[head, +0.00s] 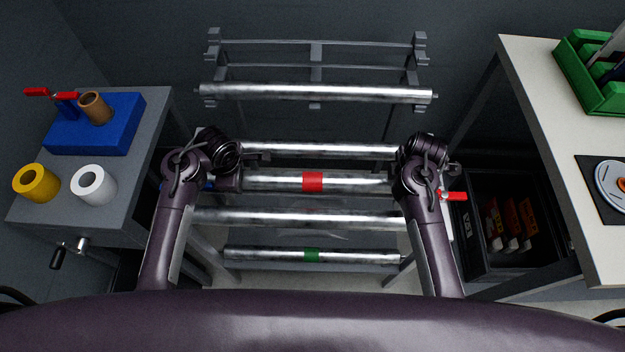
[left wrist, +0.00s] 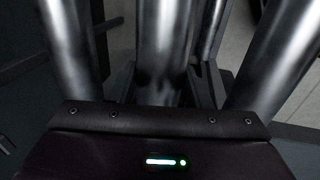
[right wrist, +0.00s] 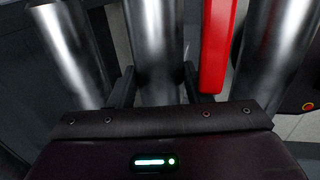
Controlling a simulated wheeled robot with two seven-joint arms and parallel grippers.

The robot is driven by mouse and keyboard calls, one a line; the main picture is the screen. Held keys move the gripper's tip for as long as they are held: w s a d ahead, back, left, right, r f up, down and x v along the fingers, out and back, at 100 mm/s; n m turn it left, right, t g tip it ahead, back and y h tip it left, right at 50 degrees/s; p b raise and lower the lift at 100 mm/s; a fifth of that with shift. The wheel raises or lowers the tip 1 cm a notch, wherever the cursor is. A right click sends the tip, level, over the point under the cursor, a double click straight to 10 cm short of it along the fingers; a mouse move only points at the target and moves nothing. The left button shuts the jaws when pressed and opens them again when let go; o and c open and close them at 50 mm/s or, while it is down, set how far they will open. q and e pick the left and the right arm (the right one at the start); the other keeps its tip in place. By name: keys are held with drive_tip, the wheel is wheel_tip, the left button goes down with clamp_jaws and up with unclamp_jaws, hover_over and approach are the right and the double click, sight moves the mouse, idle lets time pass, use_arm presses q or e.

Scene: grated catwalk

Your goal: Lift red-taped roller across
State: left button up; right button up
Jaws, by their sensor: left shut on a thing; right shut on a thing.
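The red-taped roller (head: 350,182) is a shiny metal bar with a red band at its middle, lying crosswise between two other rollers in the head view. My left gripper (head: 231,180) is at its left end and my right gripper (head: 404,178) at its right end. In the left wrist view the fingers stand either side of the middle roller (left wrist: 163,45). In the right wrist view they also straddle the middle roller (right wrist: 155,45). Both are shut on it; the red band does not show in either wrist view. My wrists hide the roller's ends in the head view.
Plain rollers lie just behind (head: 320,150) and in front (head: 300,218); a green-taped roller (head: 345,256) is nearest. Another plain roller (head: 315,93) rests on a grey rack (head: 316,60) beyond. A grey table (head: 130,185) stands left, a pale table (head: 545,110) right. A red handle (right wrist: 216,45) is near my right gripper.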

use_arm(q)
clamp_jaws()
use_arm(e)
clamp_jaws()
use_arm(q)
drive_tip(key=shift+w+r, duration=0.1)
drive_tip(key=shift+r, duration=0.05)
use_arm(e)
drive_tip(key=shift+w+r, duration=0.1)
drive_tip(key=shift+r, duration=0.05)
